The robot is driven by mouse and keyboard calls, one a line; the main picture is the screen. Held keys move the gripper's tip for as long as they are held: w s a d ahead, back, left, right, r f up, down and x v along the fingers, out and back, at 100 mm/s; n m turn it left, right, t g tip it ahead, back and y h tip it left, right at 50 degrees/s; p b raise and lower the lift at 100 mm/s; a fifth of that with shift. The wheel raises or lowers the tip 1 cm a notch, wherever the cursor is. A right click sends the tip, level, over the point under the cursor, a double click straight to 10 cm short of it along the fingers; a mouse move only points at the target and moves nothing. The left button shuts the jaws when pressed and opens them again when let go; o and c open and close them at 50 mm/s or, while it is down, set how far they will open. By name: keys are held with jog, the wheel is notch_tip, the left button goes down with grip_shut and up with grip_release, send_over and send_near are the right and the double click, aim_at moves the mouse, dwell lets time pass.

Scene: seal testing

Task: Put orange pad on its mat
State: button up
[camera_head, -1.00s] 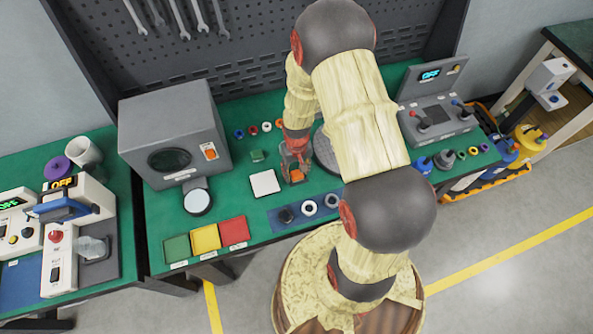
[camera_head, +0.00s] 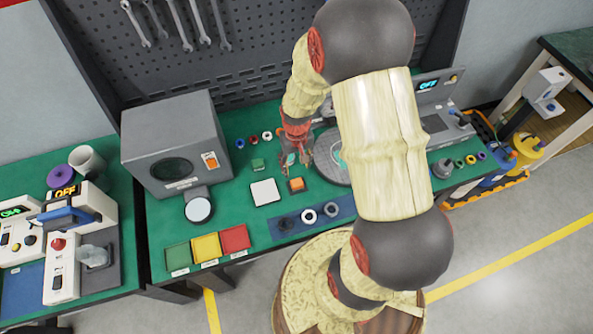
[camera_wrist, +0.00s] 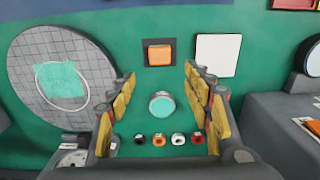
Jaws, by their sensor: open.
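The orange pad (camera_head: 296,184) lies flat on a small dark square mat (camera_head: 290,191), right of a white square plate (camera_head: 265,192). In the wrist view the orange pad (camera_wrist: 159,54) sits within the dark mat (camera_wrist: 148,62), whose border shows around it. My gripper (camera_head: 297,160) is just behind the pad, toward the pegboard, apart from it. In the wrist view my gripper (camera_wrist: 160,95) has its fingers wide apart with nothing held between them. The pad lies beyond the fingertips.
A round teal-topped piece (camera_wrist: 162,105) and several small rings (camera_wrist: 159,139) show between the fingers, on the bench. A round gridded plate (camera_wrist: 50,80) with a teal patch is beside my gripper. A blue strip with rings (camera_head: 308,216) lies in front.

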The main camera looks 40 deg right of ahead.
jog(key=s+a+r+n+t, duration=0.1)
jog(key=a+r, duration=0.2)
jog(key=r, duration=0.8)
jog(key=a+r+n+t, duration=0.1)
jog(key=a+r+t, duration=0.15)
jog(key=r, duration=0.75)
jog(key=s+a+r+t, duration=0.1)
jog(key=s+a+r, duration=0.2)
jog(key=s+r, duration=0.3)
jog(key=s+a+r+n+t, duration=0.1)
jog(key=s+a+r, duration=0.2)
jog(key=s+r, duration=0.2)
notch_tip(320, 180, up, 2)
jog(key=shift+s+a+r, duration=0.1)
jog(key=shift+s+a, duration=0.2)
jog(key=shift+s, duration=0.05)
notch_tip(320, 180, down, 8)
jog(key=b, duration=0.8)
